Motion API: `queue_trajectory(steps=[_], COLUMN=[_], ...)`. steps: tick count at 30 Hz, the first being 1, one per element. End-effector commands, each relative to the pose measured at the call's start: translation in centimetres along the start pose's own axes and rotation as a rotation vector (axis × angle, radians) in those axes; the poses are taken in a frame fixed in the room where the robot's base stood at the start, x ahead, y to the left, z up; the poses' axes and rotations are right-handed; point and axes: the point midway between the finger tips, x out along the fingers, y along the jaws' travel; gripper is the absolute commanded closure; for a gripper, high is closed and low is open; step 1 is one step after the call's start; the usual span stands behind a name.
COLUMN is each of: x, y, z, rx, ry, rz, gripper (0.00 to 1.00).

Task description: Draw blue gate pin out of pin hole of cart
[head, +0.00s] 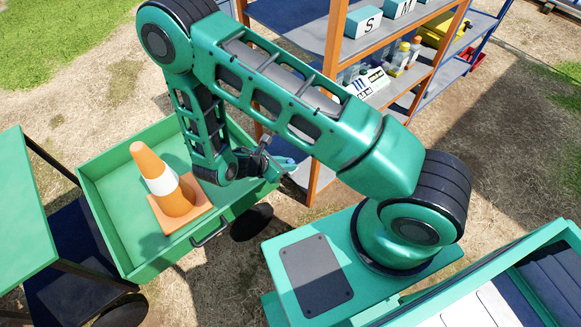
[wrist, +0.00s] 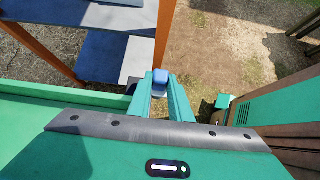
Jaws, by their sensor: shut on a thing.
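The green cart (head: 112,223) stands at the left in the head view, and its green edge (wrist: 55,92) shows at the left in the wrist view. My gripper (head: 283,163) is at the cart's far right corner. In the wrist view its two green fingers (wrist: 161,90) are closed around the blue gate pin (wrist: 161,76), whose blue top shows between the fingertips. In the head view the pin is mostly hidden by the gripper. The pin hole is hidden, so I cannot tell whether the pin's lower end is in it.
An orange cone (head: 168,185) stands in the cart. A shelf rack with orange posts (head: 333,60) stands close behind my gripper, holding bottles (head: 403,57) and teal boxes marked S and M (head: 363,22). Bare ground lies to the right of the rack.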

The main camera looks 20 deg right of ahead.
Motion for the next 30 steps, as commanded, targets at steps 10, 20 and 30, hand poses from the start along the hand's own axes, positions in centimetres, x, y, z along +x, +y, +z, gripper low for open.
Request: queue_trajectory(steps=[10,20,30], x=[-0.9,-1.6,-2.4], y=[0.1,0.1,0.0], z=[0.9,1.7,2.5], rx=[0.001,0.001,0.001], ry=[0.0,0.0,-0.001], rz=[0.002,0.002,0.0], gripper=[1.0,1.0,1.0])
